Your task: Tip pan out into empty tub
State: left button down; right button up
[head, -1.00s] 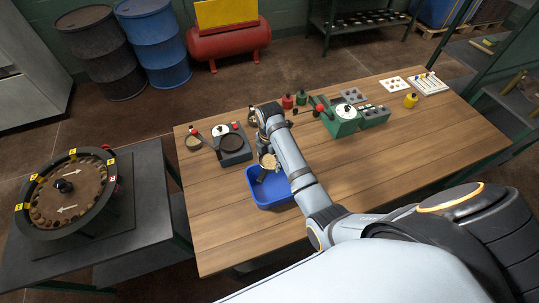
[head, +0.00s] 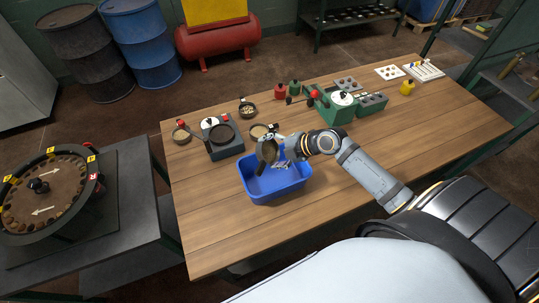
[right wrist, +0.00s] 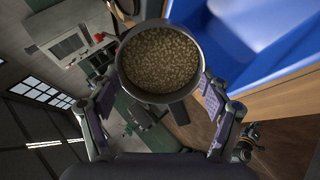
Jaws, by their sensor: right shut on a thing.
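My right gripper (head: 270,151) is shut on a round metal pan (head: 265,149) above the blue tub (head: 266,190), near its back edge. The pan looks tipped on its side in the head view. In the right wrist view the pan (right wrist: 160,62) sits between the two fingers, and tan grains cover its inside. The blue tub fills the upper right of that view (right wrist: 245,35). Small grey shapes show at the tub's opening; I cannot tell whether they are finger parts or contents. My left gripper is not in view.
A green machine (head: 328,105) stands further right. The tabletop (head: 215,225) in front is clear.

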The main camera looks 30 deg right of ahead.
jog(key=shift+s+d+f+t+y+b, duration=0.15)
jog(key=shift+f+t+y+b, duration=0.4)
jog(key=shift+b, duration=0.85)
jog(key=shift+r+t+y+b, duration=0.25)
jog(key=shift+r+t+b, duration=0.1)
jog(key=shift+b, duration=0.15)
dwell(0.9)
